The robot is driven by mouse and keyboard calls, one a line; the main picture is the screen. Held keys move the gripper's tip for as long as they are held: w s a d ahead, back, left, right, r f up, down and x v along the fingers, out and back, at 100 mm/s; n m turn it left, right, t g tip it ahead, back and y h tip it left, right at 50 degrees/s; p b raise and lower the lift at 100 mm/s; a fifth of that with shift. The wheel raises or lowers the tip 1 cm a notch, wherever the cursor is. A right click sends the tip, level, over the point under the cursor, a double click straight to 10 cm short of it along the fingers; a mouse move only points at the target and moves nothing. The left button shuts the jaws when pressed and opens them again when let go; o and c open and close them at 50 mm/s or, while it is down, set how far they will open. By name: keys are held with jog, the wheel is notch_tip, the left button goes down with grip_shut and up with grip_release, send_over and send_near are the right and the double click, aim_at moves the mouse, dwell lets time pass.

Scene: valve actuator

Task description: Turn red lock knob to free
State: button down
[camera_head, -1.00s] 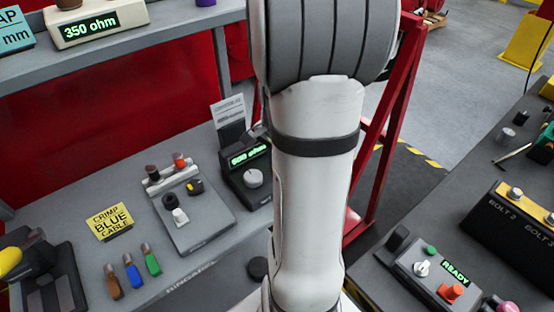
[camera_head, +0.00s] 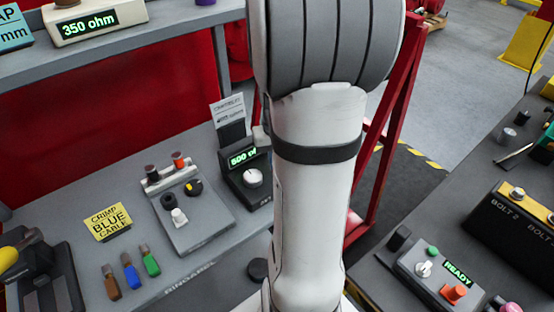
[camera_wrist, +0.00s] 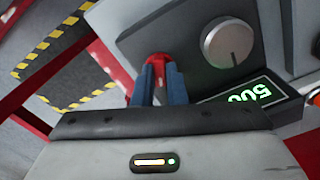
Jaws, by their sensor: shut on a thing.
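The red lock knob (camera_wrist: 158,62) is on the front of a grey box (camera_wrist: 185,28) in the wrist view. My gripper (camera_wrist: 160,80) has its two blue fingers closed on either side of this knob. The fingers hide much of it, so I cannot tell its turn position. A round grey knob (camera_wrist: 230,43) is to its right on the same box. A green-lit display (camera_wrist: 245,95) reads upside down, starting with 500. In the head view, the boxed display (camera_head: 243,159) and pale dial (camera_head: 253,178) show, but my arm hides the red knob and gripper.
A panel with small knobs (camera_head: 205,225) and a yellow sign (camera_head: 107,222) lie on the left bench. A red frame (camera_head: 380,170) stands behind my arm. On the right bench are a READY box (camera_head: 435,275) and a black BOLT box (camera_head: 500,225).

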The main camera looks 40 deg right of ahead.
jog(key=n, duration=0.4)
jog(key=shift+n, duration=0.4)
dwell(0.4)
jog(key=c, duration=1.5)
grip_release()
jog(key=shift+o, duration=0.2)
notch_tip(320, 180, up, 8)
jog(key=shift+f, duration=0.1)
